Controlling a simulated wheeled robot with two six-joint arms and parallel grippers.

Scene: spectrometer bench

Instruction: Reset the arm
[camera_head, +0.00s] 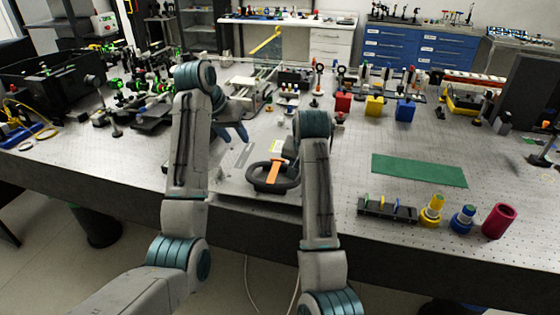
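My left arm (188,150) comes in from the lower left and reaches up over the bench. Its gripper (235,134) hangs just right of the wrist, above the bench; its blue fingers look spread apart with nothing visible between them. My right arm (318,195) rises from the bottom middle, its top joint (313,124) over the bench.
A black ring-shaped thing with an orange part (268,172) lies between my arms. A green mat (420,170), a black rack (388,209) and a crimson cup (499,221) are at right. Red, yellow and blue blocks (405,111) stand behind. Optics crowd the back left.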

